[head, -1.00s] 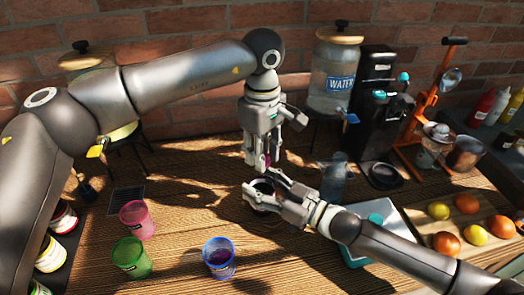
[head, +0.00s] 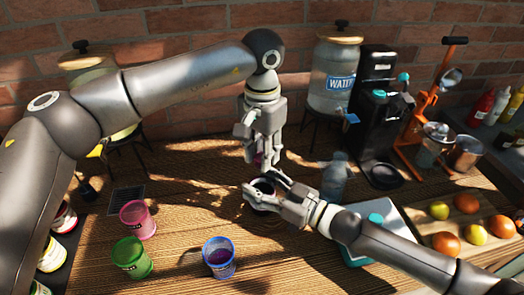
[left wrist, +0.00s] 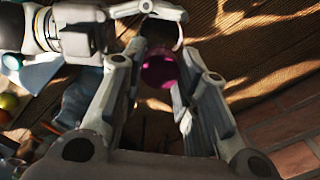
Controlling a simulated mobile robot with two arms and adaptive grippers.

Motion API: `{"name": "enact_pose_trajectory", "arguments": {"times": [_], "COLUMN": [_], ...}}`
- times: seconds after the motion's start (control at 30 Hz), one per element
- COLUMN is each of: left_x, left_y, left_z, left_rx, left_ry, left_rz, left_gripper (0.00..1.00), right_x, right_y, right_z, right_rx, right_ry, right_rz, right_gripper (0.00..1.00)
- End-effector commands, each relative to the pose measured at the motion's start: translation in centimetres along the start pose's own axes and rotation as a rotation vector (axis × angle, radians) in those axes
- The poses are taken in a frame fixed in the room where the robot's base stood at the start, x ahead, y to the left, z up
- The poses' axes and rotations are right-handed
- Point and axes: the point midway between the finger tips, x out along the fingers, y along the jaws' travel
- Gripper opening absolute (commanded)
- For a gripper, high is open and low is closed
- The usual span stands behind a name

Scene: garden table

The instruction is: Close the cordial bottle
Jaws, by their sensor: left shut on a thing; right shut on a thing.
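My left gripper (head: 263,161) points down over the middle of the table, shut on a magenta cap (left wrist: 160,70). Only a sliver of the cap shows between its fingers in the head view. The cordial bottle (head: 262,187) shows as a dark round shape just below, mostly hidden by my right gripper (head: 262,193), which is shut on it from the right. In the left wrist view the cap sits between the fingertips with the dark bottle (left wrist: 163,34) behind it. I cannot tell whether cap and bottle touch.
A pink cup (head: 138,220), a green cup (head: 131,258) and a blue-rimmed cup (head: 219,258) stand front left. A clear bottle (head: 336,178) stands right of the grippers. A water dispenser (head: 333,75) and a black machine (head: 379,120) stand behind. Fruit lies at right.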

Motion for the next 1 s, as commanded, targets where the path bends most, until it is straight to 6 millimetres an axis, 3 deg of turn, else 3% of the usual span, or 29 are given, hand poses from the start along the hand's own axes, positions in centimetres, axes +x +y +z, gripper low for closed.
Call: {"name": "enact_pose_trajectory", "arguments": {"times": [0.1,0.13,0.3,0.67,0.77,1.0], "left_x": [0.0,0.0,0.0,-0.3,-1.4,-6.4], "left_y": [-0.1,-0.1,0.0,0.0,-0.1,0.0], "left_z": [0.0,0.0,0.0,0.0,-0.1,-0.1], "left_rx": [-0.006,-0.006,-0.007,-0.008,-0.008,-0.009], "left_ry": [0.002,0.002,0.001,0.001,0.003,0.005], "left_rz": [-0.001,-0.001,-0.001,-0.001,-0.002,-0.001], "left_gripper": [0.22,0.33,0.54,0.54,0.54,0.54], "right_x": [0.0,0.0,0.0,0.0,0.0,0.0], "right_y": [0.0,0.0,0.0,0.0,0.0,0.0], "right_z": [0.0,0.0,0.0,0.0,0.0,0.0], "right_rx": [-0.001,-0.001,-0.001,0.0,0.0,0.0], "right_ry": [0.001,0.001,0.001,0.0,0.0,0.0], "right_rz": [-0.001,-0.001,-0.001,0.0,0.0,0.0], "right_gripper": [0.0,0.0,0.0,0.0,0.0,0.0]}}
